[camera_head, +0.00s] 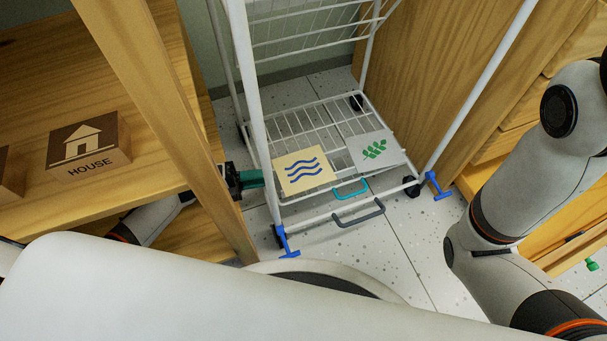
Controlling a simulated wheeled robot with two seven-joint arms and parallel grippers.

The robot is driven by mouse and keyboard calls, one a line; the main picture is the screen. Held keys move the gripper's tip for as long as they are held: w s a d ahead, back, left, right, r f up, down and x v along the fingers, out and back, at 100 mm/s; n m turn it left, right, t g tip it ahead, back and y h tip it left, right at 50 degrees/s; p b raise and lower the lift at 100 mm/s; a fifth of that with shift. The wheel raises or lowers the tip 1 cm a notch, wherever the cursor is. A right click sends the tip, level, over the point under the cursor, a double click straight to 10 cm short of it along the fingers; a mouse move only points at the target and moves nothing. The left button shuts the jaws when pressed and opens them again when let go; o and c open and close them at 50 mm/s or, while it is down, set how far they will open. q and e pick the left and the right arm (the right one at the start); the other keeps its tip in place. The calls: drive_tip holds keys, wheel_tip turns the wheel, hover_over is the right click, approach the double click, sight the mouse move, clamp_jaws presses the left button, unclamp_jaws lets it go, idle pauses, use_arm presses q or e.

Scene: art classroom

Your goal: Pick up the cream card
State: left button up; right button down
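The cream card (304,171), marked with blue wavy lines, lies at the front left of the white wire cart's (301,123) low shelf. A pale grey card (375,150) with a green leaf sprig lies just right of it. My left gripper (252,179), dark with green fingertips, shows beside the wooden post, left of the cream card and near the cart's left upright. A gap shows between its tips and the card. I cannot tell whether its fingers are apart. My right arm is at the right; its gripper is not in view.
A wooden shelf unit with a post (162,95) and a HOUSE block (88,146) stands at the left. Wooden cabinets (425,60) stand behind and right of the cart. A teal handle (350,189) and a grey handle (358,214) are at the cart's front. Speckled floor (385,250) is clear in front.

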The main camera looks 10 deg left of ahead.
sight(288, 174)
use_arm(q)
drive_tip(key=b+x, duration=0.2)
drive_tip(key=x, duration=0.4)
drive_tip(key=shift+s, duration=0.15)
drive_tip(key=shift+d, duration=0.35)
drive_tip(key=shift+r, duration=0.1)
clamp_jaws()
